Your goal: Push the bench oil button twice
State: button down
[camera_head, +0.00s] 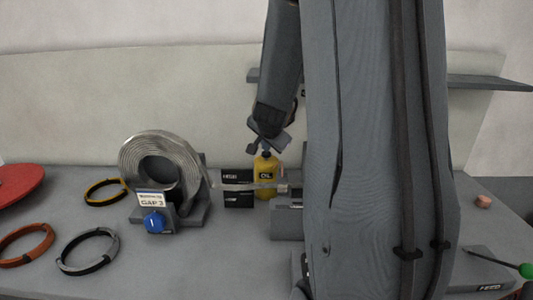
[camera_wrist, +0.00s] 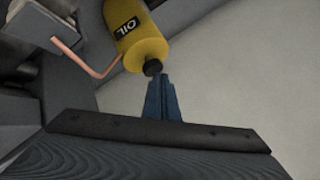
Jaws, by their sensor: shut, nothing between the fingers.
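A yellow oil bottle (camera_head: 266,180) with a black "OIL" label stands on the bench, just left of my arm in the head view. In the wrist view the bottle (camera_wrist: 137,42) shows with a small black cap (camera_wrist: 152,68) on its end, which I take for the oil button. My gripper (camera_head: 265,151) points down at the bottle's top. In the wrist view my gripper (camera_wrist: 158,80) is shut and empty, its blue fingertips right at the cap. I cannot tell whether they touch it or whether the cap is pressed.
A silver strip coil (camera_head: 160,150) on a stand and a blue knob (camera_head: 155,222) are left of the bottle. A copper tube (camera_wrist: 97,72) bends beside the bottle. Rings (camera_head: 88,252) lie at left. My arm hides much of the bench's right side.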

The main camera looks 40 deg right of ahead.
aim_at(266, 155)
jog(key=shift+f+b, duration=0.5)
jog(key=shift+b, duration=0.05)
dwell(0.4)
jog(key=shift+r, duration=0.1)
dwell(0.4)
jog(key=shift+r+p, duration=1.25)
jog(key=shift+p, duration=0.35)
jog(key=shift+r, duration=0.1)
notch_tip(266, 155, up, 5)
jog(key=p, duration=0.6)
jog(key=shift+a, duration=0.1)
